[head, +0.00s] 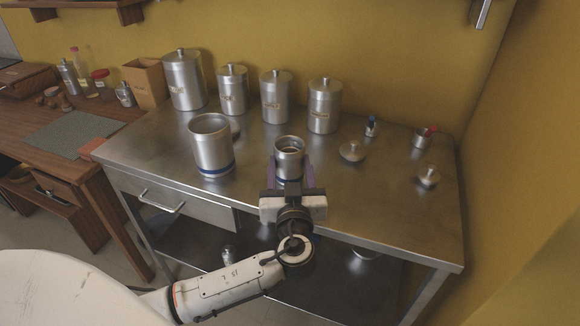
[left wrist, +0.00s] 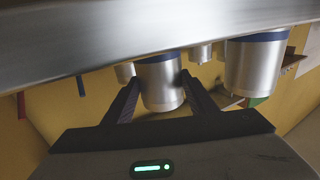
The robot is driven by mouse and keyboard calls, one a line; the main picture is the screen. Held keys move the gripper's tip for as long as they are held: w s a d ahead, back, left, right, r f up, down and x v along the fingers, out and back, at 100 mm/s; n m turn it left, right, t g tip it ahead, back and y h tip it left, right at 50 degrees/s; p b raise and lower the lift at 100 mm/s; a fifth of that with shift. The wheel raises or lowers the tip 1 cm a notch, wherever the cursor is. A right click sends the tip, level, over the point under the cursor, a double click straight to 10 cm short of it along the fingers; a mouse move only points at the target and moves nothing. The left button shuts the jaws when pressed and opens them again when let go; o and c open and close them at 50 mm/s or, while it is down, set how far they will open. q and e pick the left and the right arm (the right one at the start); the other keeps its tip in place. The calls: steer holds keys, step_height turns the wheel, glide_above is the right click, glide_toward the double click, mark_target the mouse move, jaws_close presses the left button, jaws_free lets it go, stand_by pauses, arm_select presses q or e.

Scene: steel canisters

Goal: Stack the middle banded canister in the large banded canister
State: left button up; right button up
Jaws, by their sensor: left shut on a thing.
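The large banded canister (head: 211,145) stands upright and open at the top on the steel table, with a blue band near its base. It also shows at the right of the left wrist view (left wrist: 254,72). The middle banded canister (head: 289,157) is to its right, smaller, upright and open-topped. My left gripper (head: 290,180) is shut on it from the front, with a finger on each side. In the left wrist view, which looks upside down, the canister (left wrist: 160,88) is between the fingers, its blue band near the table. I cannot tell whether its base touches the table.
Several lidded canisters (head: 277,98) line the back of the steel table (head: 330,205). Loose lids (head: 352,151) lie on the right, with a small cup (head: 421,139) behind. A wooden desk (head: 75,160) adjoins at left. Bare tabletop separates the two banded canisters.

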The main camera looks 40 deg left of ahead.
arm_select(q)
steer(key=shift+r, duration=0.1)
steer(key=shift+f+b, duration=0.2)
steer(key=shift+b, duration=0.1)
steer(key=o, duration=1.1)
